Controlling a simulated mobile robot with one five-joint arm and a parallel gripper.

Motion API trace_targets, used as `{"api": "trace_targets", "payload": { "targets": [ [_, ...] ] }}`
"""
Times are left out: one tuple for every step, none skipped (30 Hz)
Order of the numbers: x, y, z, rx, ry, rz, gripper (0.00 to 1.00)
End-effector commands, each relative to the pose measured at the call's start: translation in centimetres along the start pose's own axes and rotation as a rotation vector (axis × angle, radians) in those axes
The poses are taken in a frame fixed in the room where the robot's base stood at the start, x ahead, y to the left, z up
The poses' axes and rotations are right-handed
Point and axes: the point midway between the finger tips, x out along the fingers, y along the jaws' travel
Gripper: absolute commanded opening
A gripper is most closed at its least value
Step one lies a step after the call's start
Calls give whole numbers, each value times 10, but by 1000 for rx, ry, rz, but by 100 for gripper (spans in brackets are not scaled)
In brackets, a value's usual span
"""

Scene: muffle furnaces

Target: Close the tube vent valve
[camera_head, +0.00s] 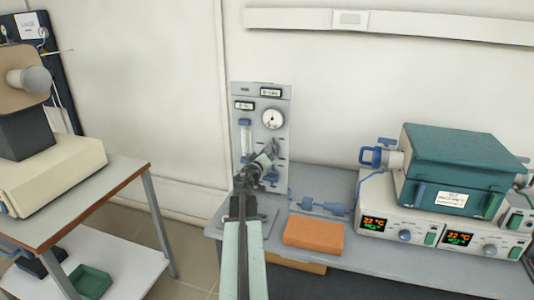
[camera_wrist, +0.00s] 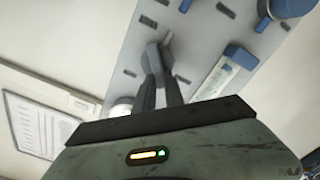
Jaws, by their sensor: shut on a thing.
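A grey upright panel (camera_head: 281,96) stands on the bench left of the teal furnace. It carries a round gauge (camera_head: 273,118), small displays and a flow tube (camera_head: 246,137). My gripper (camera_head: 268,156) reaches its lower half and covers part of it. In the wrist view my gripper (camera_wrist: 160,58) has its dark fingers close together at the panel (camera_wrist: 205,22), around a small grey part (camera_wrist: 153,54). I cannot tell surely whether this part is the vent valve's handle. A blue knob (camera_wrist: 264,22) and a blue-topped clear tube (camera_wrist: 226,72) sit apart from the fingers.
A teal furnace (camera_head: 452,158) with a blue-handled tube end stands on control units at right. An orange block (camera_head: 313,233) and blue fittings (camera_head: 322,206) lie on the bench (camera_head: 385,255). A second table (camera_head: 85,195) with a beige device stands left, across a floor gap.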

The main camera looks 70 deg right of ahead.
Motion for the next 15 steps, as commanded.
{"api": "trace_targets", "payload": {
  "targets": [
    [0,-2,1,-39,-2,1,0],
    [0,-2,1,-67,-2,1,0],
    [0,-3,1,-105,-2,0,0],
    [-1,-4,1,-134,-1,0,0],
    [-1,-4,1,-162,-1,0,0],
    [-1,-5,2,-200,-1,0,0],
    [-1,-6,2,-229,-1,0,0],
    [-1,-6,2,-257,-1,0,0],
    [-1,-7,2,-295,-1,0,0],
    [-1,-8,2,-323,-1,0,0],
    [-1,-8,2,-352,-1,-1,0],
    [-1,-9,3,-390,-1,-1,0],
    [-1,-10,3,-418,-1,-1,0],
    [-1,-10,3,-445,-1,-1,0],
    [-1,-11,3,-481,-1,-1,0]
  ]
}}
